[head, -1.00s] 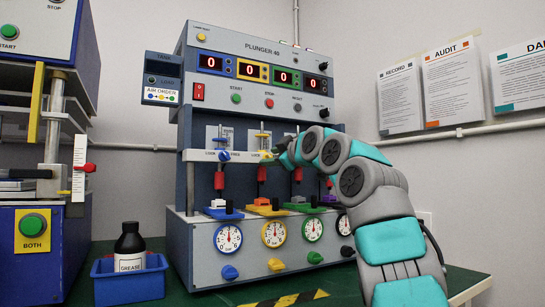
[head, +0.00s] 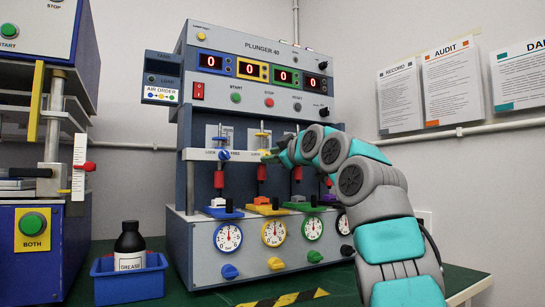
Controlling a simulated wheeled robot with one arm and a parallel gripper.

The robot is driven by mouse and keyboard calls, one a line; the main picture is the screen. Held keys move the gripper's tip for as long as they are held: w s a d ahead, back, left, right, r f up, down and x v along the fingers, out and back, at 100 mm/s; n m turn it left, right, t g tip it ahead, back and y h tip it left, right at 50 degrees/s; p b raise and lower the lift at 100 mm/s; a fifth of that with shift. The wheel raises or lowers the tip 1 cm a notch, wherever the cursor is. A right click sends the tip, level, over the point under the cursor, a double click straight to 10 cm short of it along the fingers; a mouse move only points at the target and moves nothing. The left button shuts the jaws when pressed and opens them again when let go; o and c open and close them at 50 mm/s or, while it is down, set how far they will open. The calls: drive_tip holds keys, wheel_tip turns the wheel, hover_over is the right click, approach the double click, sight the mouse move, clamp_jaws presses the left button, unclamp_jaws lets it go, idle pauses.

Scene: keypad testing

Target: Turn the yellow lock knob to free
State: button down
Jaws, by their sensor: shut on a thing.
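The yellow lock knob (head: 265,153) is on the white rail of the grey test machine, above the yellow station. My gripper (head: 269,157) reaches in from the right and is shut on this knob. The fingers cover much of the knob and part of its label, so I cannot tell which way it points. The blue lock knob (head: 224,155) to its left sits between its LOCK and FREE labels. The lock knobs further right are hidden behind my arm.
Below the rail are red plungers, coloured trays, round dials (head: 273,233) and coloured lower knobs. Another press (head: 35,232) is at far left. The table front has a striped strip (head: 285,299).

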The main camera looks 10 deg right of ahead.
drive_tip(key=m, duration=0.3)
drive_tip(key=m+p, duration=0.1)
drive_tip(key=m, duration=0.4)
drive_tip(key=shift+r+m+p, duration=0.25)
drive_tip(key=shift+m+p, duration=0.05)
drive_tip(key=shift+m, duration=0.1)
drive_tip(key=m+p, duration=0.4)
drive_tip(key=m, duration=0.1)
drive_tip(key=shift+d, duration=0.15)
drive_tip(key=m+p, duration=0.2)
drive_tip(key=m, duration=0.1)
drive_tip(key=shift+w+d+f, duration=0.1)
drive_tip(key=shift+f, duration=0.1)
drive_tip(key=c, duration=0.6)
unclamp_jaws()
